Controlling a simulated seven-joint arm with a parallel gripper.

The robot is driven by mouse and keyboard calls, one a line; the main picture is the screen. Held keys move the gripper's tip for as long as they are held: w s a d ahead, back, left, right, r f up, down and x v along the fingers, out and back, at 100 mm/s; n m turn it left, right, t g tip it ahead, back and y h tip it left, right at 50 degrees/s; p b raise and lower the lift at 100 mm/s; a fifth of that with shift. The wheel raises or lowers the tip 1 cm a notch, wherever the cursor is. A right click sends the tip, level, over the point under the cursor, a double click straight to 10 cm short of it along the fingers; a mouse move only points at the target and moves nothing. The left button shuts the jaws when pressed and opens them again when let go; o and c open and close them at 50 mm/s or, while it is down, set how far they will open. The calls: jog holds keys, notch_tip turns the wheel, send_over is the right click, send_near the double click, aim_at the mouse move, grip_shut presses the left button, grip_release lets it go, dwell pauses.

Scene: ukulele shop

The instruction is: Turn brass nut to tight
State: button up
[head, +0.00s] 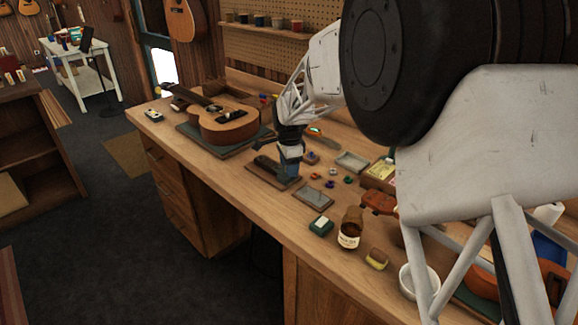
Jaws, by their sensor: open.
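My gripper (290,152) points down at the end of my white arm, over the middle of the wooden workbench (235,185). It is directly above or around a small blue upright piece (289,167), which stands at a dark base (265,173) on the bench. I cannot tell whether the fingers touch that piece. I cannot make out the brass nut; it is either too small to see or hidden by the gripper. No tight mark can be read from this distance.
A ukulele (228,125) lies on a dark mat left of the gripper. A grey plate (313,196), small coloured parts, a metal tray (352,161), a green box (321,226), a brown bottle (350,229) and a white cup (418,282) stand to the right. The bench's front left is clear.

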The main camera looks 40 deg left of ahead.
jog(key=shift+d+r, duration=0.1)
jog(key=shift+r, duration=3.65)
